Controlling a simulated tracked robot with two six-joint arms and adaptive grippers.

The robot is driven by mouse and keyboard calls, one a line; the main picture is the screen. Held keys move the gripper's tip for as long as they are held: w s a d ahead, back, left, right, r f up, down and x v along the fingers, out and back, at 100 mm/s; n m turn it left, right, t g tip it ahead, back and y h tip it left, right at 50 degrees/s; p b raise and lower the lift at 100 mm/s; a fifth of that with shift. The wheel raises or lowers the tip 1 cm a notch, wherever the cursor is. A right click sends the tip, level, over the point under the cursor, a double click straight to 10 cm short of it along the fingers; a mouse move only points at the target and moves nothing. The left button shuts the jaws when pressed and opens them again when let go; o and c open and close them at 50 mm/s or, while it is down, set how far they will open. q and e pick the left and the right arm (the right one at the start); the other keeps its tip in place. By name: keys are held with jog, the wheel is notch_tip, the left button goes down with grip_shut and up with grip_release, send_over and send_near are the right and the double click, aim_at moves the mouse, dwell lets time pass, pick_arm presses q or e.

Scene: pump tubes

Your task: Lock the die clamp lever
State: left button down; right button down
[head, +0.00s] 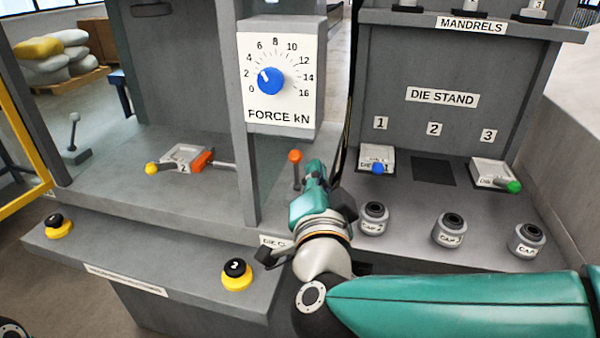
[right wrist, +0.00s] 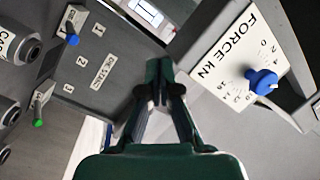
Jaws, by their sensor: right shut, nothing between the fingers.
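The die clamp lever (head: 295,157) has an orange-red ball on a thin upright stem and stands on the grey bench in the head view. The label on the bench front near it, starting "DIE C" (head: 271,241), is partly covered by my right arm. My right gripper (head: 316,170) is just right of the lever ball, close to it; I cannot tell whether they touch. The right gripper is shut and empty, and its closed fingers show in the right wrist view (right wrist: 160,85). I cannot make out the lever in that view. My left gripper is not in view.
Die 2 (head: 183,155) with a yellow knob lies left, beside an orange block (head: 202,160). The force dial (head: 271,81) is on a post behind the lever. Dies with blue (head: 377,168) and green knobs (head: 513,187) stand right, behind several grey caps (head: 449,229). Yellow-based buttons (head: 237,277) are in front.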

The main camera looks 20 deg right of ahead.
notch_tip(320, 180, down, 12)
jog(key=n+t+y+b, duration=0.3)
jog(key=n+b, duration=0.4)
jog(key=n, duration=2.4)
jog(key=shift+s+f+n+t, duration=0.15)
jog(key=shift+s+n+t, duration=0.15)
jog(key=shift+t, duration=0.1)
jog(key=shift+w, duration=0.1)
jog(key=p, duration=0.1)
send_near(297, 162)
jog(key=x, duration=0.7)
jog(key=shift+w, duration=0.15)
